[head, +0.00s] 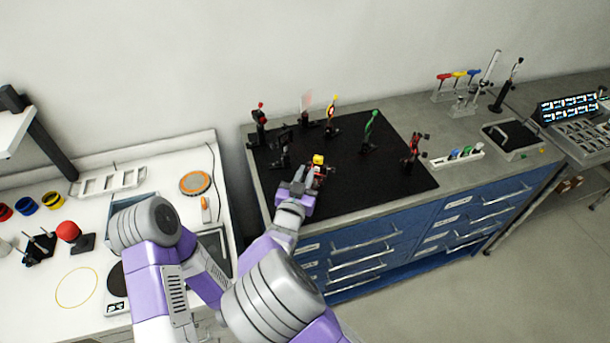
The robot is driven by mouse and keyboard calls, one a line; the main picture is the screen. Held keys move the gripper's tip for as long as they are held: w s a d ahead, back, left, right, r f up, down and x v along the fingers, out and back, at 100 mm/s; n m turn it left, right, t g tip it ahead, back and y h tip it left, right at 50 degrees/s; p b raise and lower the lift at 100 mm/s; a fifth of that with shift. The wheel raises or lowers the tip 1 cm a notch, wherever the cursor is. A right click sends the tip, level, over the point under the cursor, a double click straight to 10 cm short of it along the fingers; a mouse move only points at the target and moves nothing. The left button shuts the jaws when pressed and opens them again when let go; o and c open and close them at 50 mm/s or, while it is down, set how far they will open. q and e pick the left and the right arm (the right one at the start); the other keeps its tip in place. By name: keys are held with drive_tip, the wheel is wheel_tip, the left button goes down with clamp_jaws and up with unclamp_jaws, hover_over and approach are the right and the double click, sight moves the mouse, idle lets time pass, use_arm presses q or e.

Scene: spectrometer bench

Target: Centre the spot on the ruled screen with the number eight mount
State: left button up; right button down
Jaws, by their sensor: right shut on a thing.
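My right gripper (312,181) is at the front of the black optics board (375,180). It is shut on a small mount with a yellow top (319,159) and red parts; I cannot read a number on it. The gripper hides much of the mount's lower part. A pale pinkish upright plate (306,101) stands at the board's back edge; I cannot tell whether it is the ruled screen. A dark square-framed piece (283,138) stands left of the held mount. No light spot or ruling can be made out. My left gripper is not in view.
Other mounts stand on the board: a red-knobbed one (260,120), a yellow-ringed one (331,115), a green one (371,122) and a red one (414,148). A tray of small coloured parts (457,156) lies to the right. The board's front right is clear.

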drive_tip(key=n+p, duration=0.3)
drive_tip(key=n, duration=0.1)
drive_tip(key=shift+r+n, duration=0.15)
drive_tip(key=shift+n, duration=0.15)
drive_tip(key=n+p, duration=0.2)
drive_tip(key=n, duration=0.1)
drive_tip(key=shift+n+p, duration=0.55)
drive_tip(key=shift+n, duration=0.75)
drive_tip(key=c, duration=1.1)
unclamp_jaws()
drive_tip(key=shift+o, duration=0.2)
drive_tip(key=shift+s, duration=0.1)
